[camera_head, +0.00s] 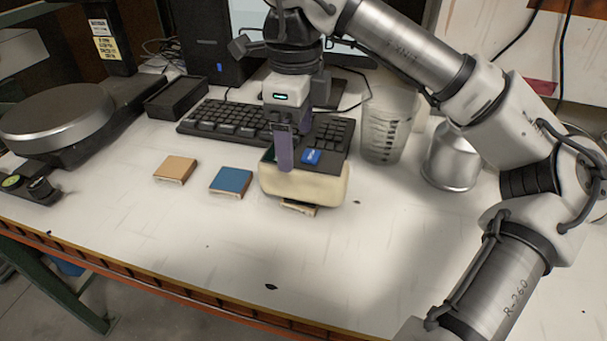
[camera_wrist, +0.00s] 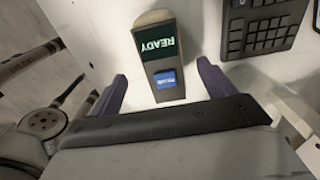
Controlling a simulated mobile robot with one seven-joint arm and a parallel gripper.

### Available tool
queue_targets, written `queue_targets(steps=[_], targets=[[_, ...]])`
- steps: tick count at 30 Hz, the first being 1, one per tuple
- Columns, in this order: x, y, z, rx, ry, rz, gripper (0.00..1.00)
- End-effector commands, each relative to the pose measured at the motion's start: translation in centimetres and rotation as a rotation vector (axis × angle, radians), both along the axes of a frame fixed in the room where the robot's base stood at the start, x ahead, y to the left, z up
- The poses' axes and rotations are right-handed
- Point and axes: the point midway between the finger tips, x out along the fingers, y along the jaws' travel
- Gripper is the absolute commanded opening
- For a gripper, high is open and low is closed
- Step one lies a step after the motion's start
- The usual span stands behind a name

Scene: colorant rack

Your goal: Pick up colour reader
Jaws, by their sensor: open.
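The colour reader (camera_head: 306,186) is a cream block with a dark top and a blue button. It stands on the bench in front of the keyboard. In the wrist view the reader (camera_wrist: 158,52) shows a green screen reading READY, upside down, above the blue button. My gripper (camera_head: 288,155) points down over the reader, and one purple finger overlaps its dark top. In the wrist view my gripper (camera_wrist: 162,72) is open, with one finger on each side of the reader and visible gaps. I cannot tell how far the fingertips reach down beside it.
A tan tile (camera_head: 175,168) and a blue tile (camera_head: 231,180) lie left of the reader; another tile (camera_head: 299,208) shows partly beneath its front edge. The keyboard (camera_head: 225,120) is behind. A clear measuring cup (camera_head: 385,135) and metal cup (camera_head: 451,158) stand right. The bench front is clear.

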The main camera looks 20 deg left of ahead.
Motion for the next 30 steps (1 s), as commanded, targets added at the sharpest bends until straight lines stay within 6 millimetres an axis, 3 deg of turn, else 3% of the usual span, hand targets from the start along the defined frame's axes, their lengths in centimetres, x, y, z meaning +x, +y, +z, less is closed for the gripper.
queue_targets(steps=[9, 19, 30], targets=[[0.2, -1.1, -4.2, 0.000, 0.003, 0.000, 0.82], [0.3, -1.1, -4.9, 0.000, 0.001, -0.002, 0.82], [0.2, -1.1, -4.9, 0.000, 0.001, -0.001, 0.33]])
